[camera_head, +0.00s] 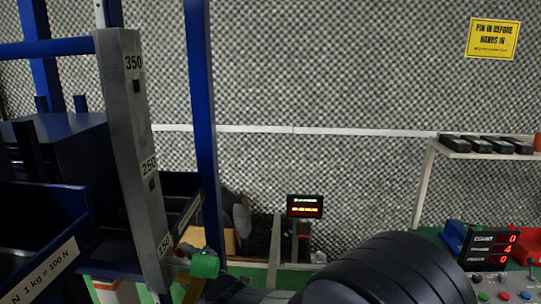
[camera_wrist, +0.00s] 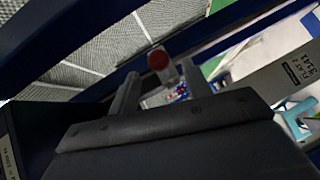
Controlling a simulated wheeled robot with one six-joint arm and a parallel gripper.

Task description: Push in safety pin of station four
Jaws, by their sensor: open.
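No pin marked as station four's can be read in either view. In the wrist view a round red-capped knob (camera_wrist: 158,59) on a pale stem shows just beyond my gripper (camera_wrist: 162,82). The fingers are apart, one on each side of the knob's line, with nothing clearly held between them. I cannot tell whether they touch it. In the head view a grey post (camera_head: 133,150) marked 350, 250 and 150 stands in a blue frame (camera_head: 202,120). A green part (camera_head: 204,264) sits near its foot.
A yellow sign (camera_head: 493,39) reads "PIN IN BEFORE HANDS IN". A lit display (camera_head: 304,206) stands at the centre. A shelf (camera_head: 480,155) holds dark blocks at right, above a counter panel (camera_head: 488,248). A labelled grey bar (camera_wrist: 285,78) crosses the wrist view's right side.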

